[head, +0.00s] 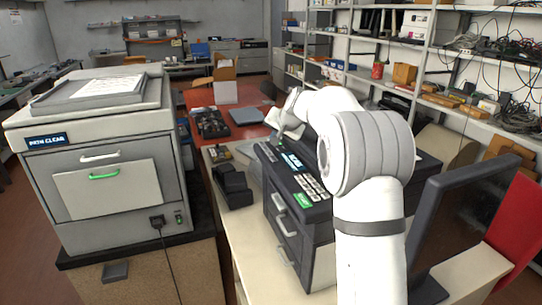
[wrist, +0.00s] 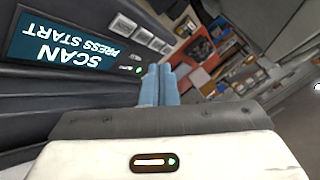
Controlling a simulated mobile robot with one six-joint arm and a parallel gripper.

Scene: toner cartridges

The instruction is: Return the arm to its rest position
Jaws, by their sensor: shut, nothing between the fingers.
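My gripper shows in the wrist view as two pale blue fingers (wrist: 160,75) pressed together, with nothing between them. In the wrist view a dark machine panel with a lit screen (wrist: 66,42) reading "SCAN PRESS START" upside down is close on the left. In the head view my white arm rises in front of the black multifunction printer (head: 285,222) and bends left over it. The fingers cannot be made out in the head view. No toner cartridge can be clearly identified.
A grey printer (head: 95,160) labelled "PATH CLEAR" stands on a cabinet at the left. A dark monitor (head: 470,225) and a red panel (head: 518,240) are close on the right. Loaded shelves (head: 450,95) line the right wall. A dark device (head: 233,187) lies left of the black printer.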

